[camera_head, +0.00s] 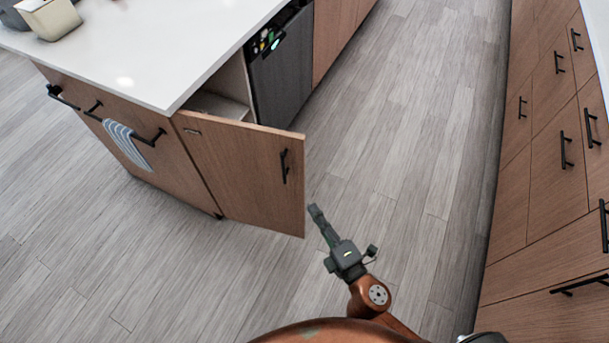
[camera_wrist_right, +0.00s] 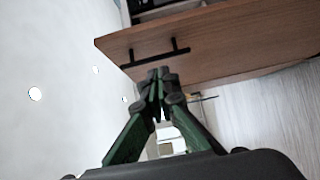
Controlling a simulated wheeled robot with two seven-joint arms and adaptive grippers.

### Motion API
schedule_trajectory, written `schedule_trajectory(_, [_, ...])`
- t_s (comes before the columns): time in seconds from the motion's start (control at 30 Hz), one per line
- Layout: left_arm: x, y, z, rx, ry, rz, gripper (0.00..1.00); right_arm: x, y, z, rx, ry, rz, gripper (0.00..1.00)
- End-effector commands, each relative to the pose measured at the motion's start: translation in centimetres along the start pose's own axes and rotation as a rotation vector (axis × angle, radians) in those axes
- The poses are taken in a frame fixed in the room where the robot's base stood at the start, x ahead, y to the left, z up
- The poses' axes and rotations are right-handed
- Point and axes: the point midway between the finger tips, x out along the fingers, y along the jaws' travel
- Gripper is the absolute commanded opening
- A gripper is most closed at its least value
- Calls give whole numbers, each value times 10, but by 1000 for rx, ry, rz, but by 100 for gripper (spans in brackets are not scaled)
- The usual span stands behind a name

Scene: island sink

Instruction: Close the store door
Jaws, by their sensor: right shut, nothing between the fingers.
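The store door (camera_head: 235,165) is a wooden cabinet door on the island, swung open from its hinge at the island's corner. Its black bar handle (camera_head: 284,166) is near the free edge. My right gripper (camera_head: 315,209) is shut and empty, in the picture just right of the door's free edge. In the right wrist view the shut fingertips (camera_wrist_right: 158,76) appear just below the door's handle (camera_wrist_right: 155,58), with the door panel (camera_wrist_right: 225,45) beyond. I cannot tell whether they touch. My left gripper is not in view.
The open compartment (camera_head: 220,103) shows a pale shelf beside a dark dishwasher (camera_head: 281,78). A white countertop (camera_head: 130,50) overhangs the island, and a striped towel (camera_head: 126,143) hangs on a bar. Drawers (camera_head: 555,140) line the right side. The wooden floor (camera_head: 390,130) between is clear.

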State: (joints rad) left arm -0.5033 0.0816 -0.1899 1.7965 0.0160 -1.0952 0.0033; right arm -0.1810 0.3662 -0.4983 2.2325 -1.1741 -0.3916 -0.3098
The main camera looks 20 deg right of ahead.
Motion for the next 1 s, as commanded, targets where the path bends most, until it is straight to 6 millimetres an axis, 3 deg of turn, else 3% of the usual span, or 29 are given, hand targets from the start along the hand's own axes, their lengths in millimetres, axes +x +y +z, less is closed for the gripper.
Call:
schedule_trajectory(0.33, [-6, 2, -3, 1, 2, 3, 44, 52, -2, 0, -1, 1, 1, 0])
schedule_trajectory(0.6, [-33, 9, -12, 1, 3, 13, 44, 101, -4, 1, 1, -1, -2, 0])
schedule_trajectory(0.8, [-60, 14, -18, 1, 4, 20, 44, 116, -5, 21, 1, -2, -5, 0])
schedule_trajectory(1.0, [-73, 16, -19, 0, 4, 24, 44, 124, -4, 29, 3, -2, -5, 0])
